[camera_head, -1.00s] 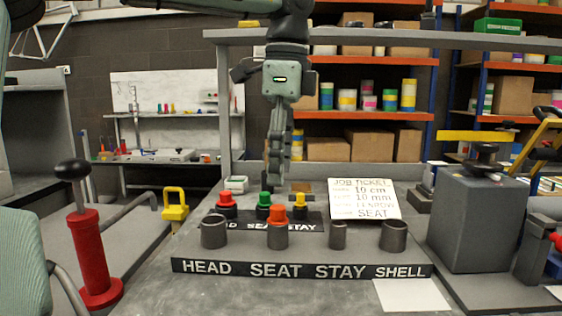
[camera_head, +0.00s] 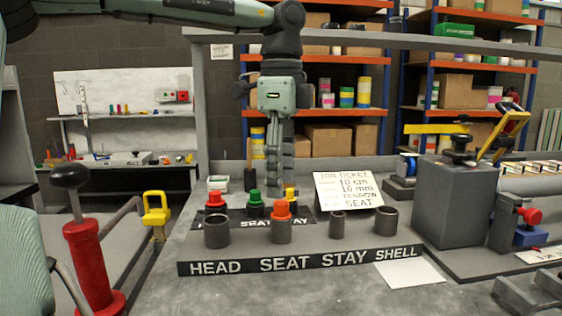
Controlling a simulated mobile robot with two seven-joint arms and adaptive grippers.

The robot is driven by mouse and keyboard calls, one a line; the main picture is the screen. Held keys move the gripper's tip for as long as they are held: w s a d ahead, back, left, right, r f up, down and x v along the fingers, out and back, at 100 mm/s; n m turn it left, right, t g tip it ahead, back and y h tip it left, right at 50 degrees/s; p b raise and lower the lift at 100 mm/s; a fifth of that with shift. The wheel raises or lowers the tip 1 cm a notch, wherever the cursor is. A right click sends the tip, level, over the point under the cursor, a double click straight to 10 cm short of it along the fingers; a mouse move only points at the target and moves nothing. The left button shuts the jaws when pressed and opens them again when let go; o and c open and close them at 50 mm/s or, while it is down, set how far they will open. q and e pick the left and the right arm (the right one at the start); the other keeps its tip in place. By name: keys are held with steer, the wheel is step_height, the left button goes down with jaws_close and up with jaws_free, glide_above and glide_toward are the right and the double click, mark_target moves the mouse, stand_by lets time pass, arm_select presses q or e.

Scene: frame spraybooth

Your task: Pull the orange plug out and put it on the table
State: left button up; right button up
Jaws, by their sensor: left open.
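The orange plug (camera_head: 281,210) stands upright in the second grey tube (camera_head: 281,232) from the left, in the row behind the "HEAD SEAT STAY SHELL" label strip (camera_head: 300,261). My left gripper (camera_head: 275,188) points straight down behind and just above the orange plug in the picture. It is open and empty. Its fingers look nearly edge-on, and its tips lie close to the yellow plug (camera_head: 290,195). I cannot tell the exact depth gap between them. The grey table (camera_head: 300,292) has bare surface in front of the label strip. My right gripper is not in view.
A red plug (camera_head: 215,199) and a green plug (camera_head: 252,200) stand behind the tubes. Three other tubes are empty-looking. A job ticket (camera_head: 347,190) leans behind them. A grey block (camera_head: 453,202) stands at right, and a white sheet (camera_head: 411,273) lies front right.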

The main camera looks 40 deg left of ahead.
mark_target(281, 202)
arm_select(q)
step_height(281, 202, down, 4)
steer(key=shift+f, duration=0.75)
steer(key=shift+c, duration=0.4)
steer(key=c, duration=1.1)
steer(key=o, duration=0.3)
jaws_close()
steer(key=shift+r, duration=0.1)
